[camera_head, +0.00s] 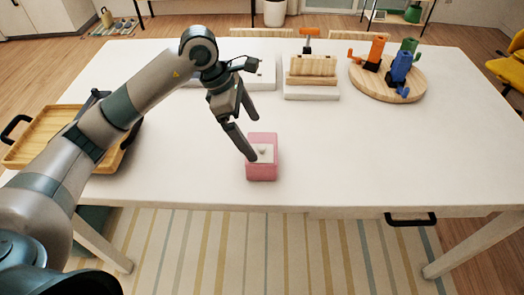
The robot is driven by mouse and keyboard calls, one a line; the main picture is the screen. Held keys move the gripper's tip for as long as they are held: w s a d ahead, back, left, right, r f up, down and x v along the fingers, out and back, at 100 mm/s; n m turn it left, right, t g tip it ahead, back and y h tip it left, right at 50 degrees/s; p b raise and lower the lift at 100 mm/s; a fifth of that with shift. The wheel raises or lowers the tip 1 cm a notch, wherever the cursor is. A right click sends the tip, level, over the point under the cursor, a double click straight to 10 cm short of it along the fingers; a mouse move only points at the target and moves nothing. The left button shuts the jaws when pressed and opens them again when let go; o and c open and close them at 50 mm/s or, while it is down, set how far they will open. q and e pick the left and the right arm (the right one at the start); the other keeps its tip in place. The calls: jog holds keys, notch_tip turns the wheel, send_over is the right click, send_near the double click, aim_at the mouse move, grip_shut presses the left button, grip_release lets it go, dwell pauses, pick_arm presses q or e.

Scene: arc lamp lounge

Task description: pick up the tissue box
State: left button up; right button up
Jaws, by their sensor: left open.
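The tissue box (262,172) is pink with a white tissue showing at its top. It stands upright on the white table (330,145), near the front edge and left of the picture's middle. My left gripper (250,136) comes down from above and behind-left of the box. Its fingers are apart, with the nearer fingertip overlapping the box's top left in the picture. I cannot tell whether it touches the box. Nothing is held. My right gripper is not in view.
A wooden tray (40,127) sits at the table's left end. A wooden block on a white base (311,93) stands at the back. A round wooden board (413,90) with orange, blue and green pieces is at the back right. The table's right side is clear.

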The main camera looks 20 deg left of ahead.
aim_at(257, 142)
pick_arm(q)
jog(key=shift+p+x, duration=0.35)
jog(key=shift+x, duration=1.25)
jog(key=shift+r, duration=0.1)
jog(key=shift+p+x, duration=0.85)
jog(key=shift+p, duration=0.05)
jog(key=shift+p+x, duration=0.55)
jog(key=shift+x, duration=0.55)
jog(key=shift+w+d+f, duration=0.15)
jog(key=shift+f, duration=0.5)
jog(key=c, duration=1)
